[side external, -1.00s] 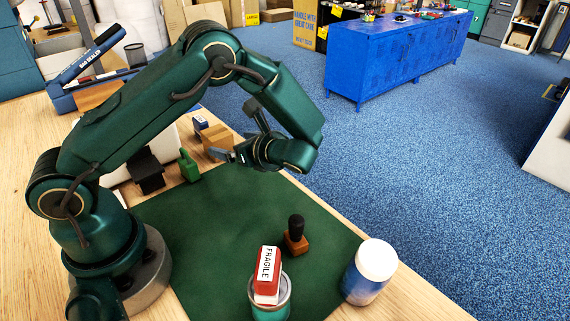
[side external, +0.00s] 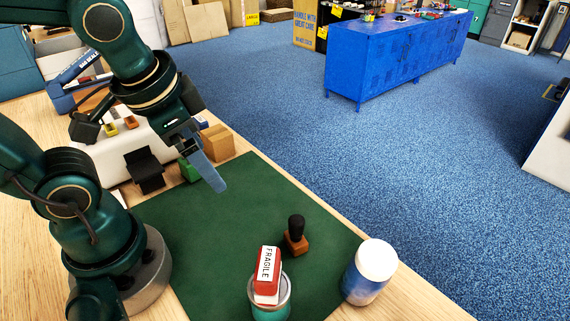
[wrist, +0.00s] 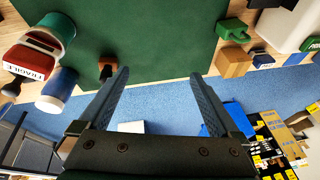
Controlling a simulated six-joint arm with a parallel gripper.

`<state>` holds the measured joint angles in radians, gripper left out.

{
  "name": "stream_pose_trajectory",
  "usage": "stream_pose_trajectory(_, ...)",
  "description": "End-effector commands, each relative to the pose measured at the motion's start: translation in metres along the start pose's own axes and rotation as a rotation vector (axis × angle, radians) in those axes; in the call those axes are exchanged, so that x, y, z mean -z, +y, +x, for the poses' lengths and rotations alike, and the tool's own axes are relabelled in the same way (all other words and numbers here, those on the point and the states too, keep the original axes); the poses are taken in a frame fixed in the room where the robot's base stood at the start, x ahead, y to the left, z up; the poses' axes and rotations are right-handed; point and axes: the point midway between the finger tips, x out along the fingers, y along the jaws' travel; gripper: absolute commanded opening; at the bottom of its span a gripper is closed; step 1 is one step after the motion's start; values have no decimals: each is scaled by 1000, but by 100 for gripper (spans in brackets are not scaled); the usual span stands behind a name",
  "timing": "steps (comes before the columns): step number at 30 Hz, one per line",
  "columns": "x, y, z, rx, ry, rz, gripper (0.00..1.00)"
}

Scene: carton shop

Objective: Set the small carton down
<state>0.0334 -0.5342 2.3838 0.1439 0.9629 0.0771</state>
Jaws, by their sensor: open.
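The small carton (side external: 217,143), a plain brown box, stands on the wooden table by the far corner of the green mat (side external: 240,215). It also shows in the wrist view (wrist: 233,62), to the right of the fingers and apart from them. My gripper (side external: 205,165) is in the air, in front of the carton in the side view, where a finger overlaps its surroundings. In the wrist view my gripper (wrist: 161,74) has its two fingers wide apart with nothing between them.
A green object (side external: 188,170) and a small blue item (wrist: 263,60) are beside the carton. A wooden stamp (side external: 296,240), a red FRAGILE-labelled item on a tin (side external: 268,310), and a white-lidded jar (side external: 366,275) stand toward the front. The mat's middle is clear.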

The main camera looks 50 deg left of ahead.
Motion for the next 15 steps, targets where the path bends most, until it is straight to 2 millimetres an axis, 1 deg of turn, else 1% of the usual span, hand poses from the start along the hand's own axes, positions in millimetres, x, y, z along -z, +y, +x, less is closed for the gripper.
stream_pose_trajectory(3,0,11,-10,-51,101,-119,98)
stream_pose_trajectory(6,1,16,-14,-79,146,-175,98)
stream_pose_trajectory(15,1,19,-15,-93,165,-202,98)
